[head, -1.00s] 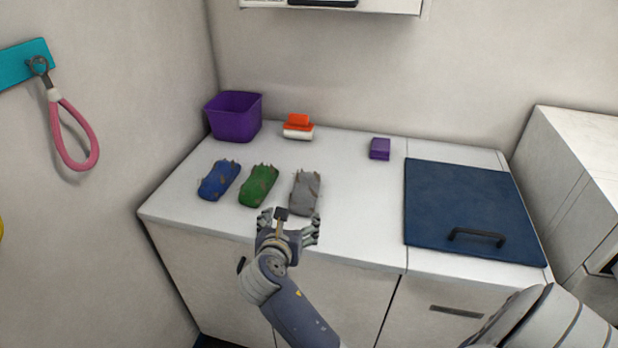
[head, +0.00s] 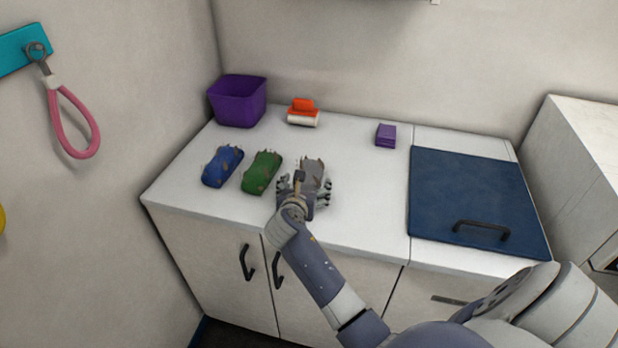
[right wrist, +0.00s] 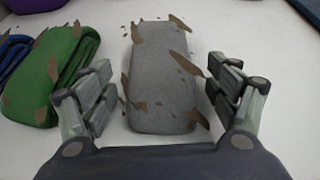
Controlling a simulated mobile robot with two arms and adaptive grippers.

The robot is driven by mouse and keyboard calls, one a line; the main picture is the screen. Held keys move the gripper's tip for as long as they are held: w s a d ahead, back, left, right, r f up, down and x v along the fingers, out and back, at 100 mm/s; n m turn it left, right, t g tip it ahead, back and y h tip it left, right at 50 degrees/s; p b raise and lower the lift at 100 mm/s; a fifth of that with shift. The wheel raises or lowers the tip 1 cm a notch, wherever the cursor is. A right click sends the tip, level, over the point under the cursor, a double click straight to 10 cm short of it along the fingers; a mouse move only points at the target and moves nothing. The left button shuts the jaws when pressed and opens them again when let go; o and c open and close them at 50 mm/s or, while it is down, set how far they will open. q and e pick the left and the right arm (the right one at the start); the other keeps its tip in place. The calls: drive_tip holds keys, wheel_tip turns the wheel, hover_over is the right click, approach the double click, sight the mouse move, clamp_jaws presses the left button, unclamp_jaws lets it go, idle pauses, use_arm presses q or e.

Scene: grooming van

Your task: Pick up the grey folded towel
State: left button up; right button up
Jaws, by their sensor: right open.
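The grey folded towel (head: 313,168) lies on the white counter, right of the green folded towel (head: 262,172). It has brown ragged patches along its edges. My right gripper (head: 306,188) is over its near end and hides part of it in the head view. In the right wrist view the grey towel (right wrist: 160,85) lies between the two open fingers of my right gripper (right wrist: 165,100), with a gap on each side. The green towel (right wrist: 52,75) is just beyond the left finger. My left gripper is not in view.
A blue folded towel (head: 222,165) lies left of the green one. A purple bin (head: 238,102), an orange and white item (head: 303,112) and a small purple block (head: 386,135) stand toward the back. A dark blue panel with a handle (head: 470,195) covers the right.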

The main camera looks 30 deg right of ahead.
drive_tip(key=shift+w+d+f, duration=0.2)
drive_tip(key=shift+w+d, duration=0.05)
drive_tip(key=shift+s, duration=0.1)
drive_tip(key=c, duration=1.1)
drive_tip(key=shift+c, duration=0.2)
drive_tip(key=shift+r, duration=0.15)
